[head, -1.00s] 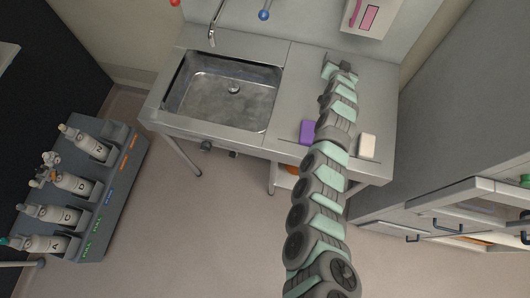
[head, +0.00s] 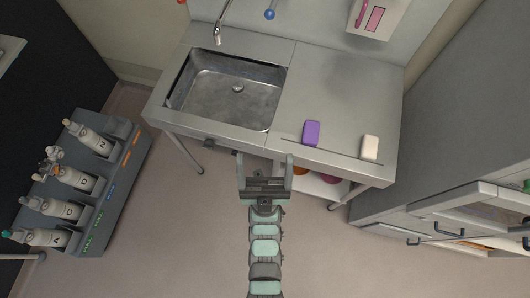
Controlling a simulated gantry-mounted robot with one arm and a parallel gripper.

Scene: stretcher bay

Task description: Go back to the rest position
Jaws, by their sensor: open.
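My gripper (head: 264,162) is in the lower middle of the head view. Its two fingers are spread apart and nothing shows between them. It is in front of the steel sink counter (head: 340,85), near the counter's front edge in the picture. My arm runs down from it to the bottom of the picture. How far the gripper is from the counter edge in depth I cannot tell.
A purple block (head: 311,133) and a cream block (head: 370,148) are on the counter near its front edge. The sink basin (head: 232,92) is at left. A bottle rack (head: 112,185) stands at far left. Drawers (head: 440,218) are at right. Floor shows around my arm.

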